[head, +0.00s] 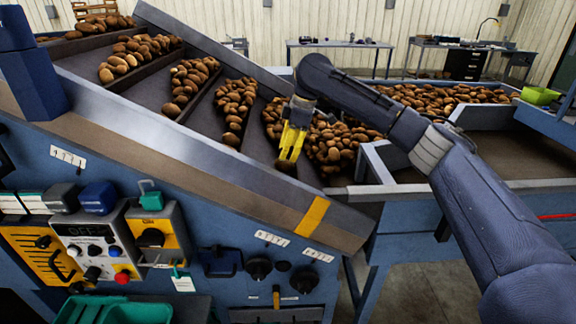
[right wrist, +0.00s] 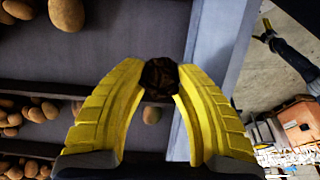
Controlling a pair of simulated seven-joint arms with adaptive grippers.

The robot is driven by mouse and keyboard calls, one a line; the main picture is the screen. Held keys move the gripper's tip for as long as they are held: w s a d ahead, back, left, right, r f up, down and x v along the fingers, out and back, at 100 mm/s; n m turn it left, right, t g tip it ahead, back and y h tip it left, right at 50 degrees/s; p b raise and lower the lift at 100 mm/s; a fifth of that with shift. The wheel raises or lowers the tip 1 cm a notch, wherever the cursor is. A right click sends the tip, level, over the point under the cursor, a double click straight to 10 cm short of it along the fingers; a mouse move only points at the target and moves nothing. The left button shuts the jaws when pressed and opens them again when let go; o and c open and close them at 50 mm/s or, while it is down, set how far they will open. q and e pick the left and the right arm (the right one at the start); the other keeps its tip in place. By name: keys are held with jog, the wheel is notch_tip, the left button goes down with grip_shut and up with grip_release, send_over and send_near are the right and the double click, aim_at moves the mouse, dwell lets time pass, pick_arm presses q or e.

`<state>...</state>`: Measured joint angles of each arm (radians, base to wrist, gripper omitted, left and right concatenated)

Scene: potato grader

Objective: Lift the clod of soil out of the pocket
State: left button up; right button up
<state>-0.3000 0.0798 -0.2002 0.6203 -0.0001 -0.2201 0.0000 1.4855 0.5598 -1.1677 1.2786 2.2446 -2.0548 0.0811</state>
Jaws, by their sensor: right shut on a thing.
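My right gripper (head: 287,160) points down over the lower end of the sloping grading deck, near its front side wall. In the right wrist view its yellow fingers (right wrist: 160,80) are closed on the clod of soil (right wrist: 159,74), a dark brown, rough lump held between the tips. In the head view the fingers mostly hide the clod. I cannot judge the gap between the clod and the deck. What looks like my left gripper (right wrist: 267,30), a small yellow end on a dark arm, shows over the floor in the right wrist view. Its fingers are too small to read.
Potatoes (head: 236,105) lie in pockets between the deck's dividers, with more heaped (head: 335,145) just right of my gripper. The deck's metal side wall (head: 190,130) runs along the front. The control panel (head: 100,250) is below it. A green bin (head: 541,96) stands at the right.

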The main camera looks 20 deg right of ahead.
jog(key=a+r, duration=0.3)
jog(key=r, duration=0.7)
jog(key=s+a, duration=0.4)
jog(key=s, duration=0.7)
jog(key=s+a, duration=0.5)
jog(key=s, duration=0.5)
jog(key=shift+s+f, duration=0.15)
jog(key=shift+s, duration=0.25)
jog(key=shift+d, duration=0.2)
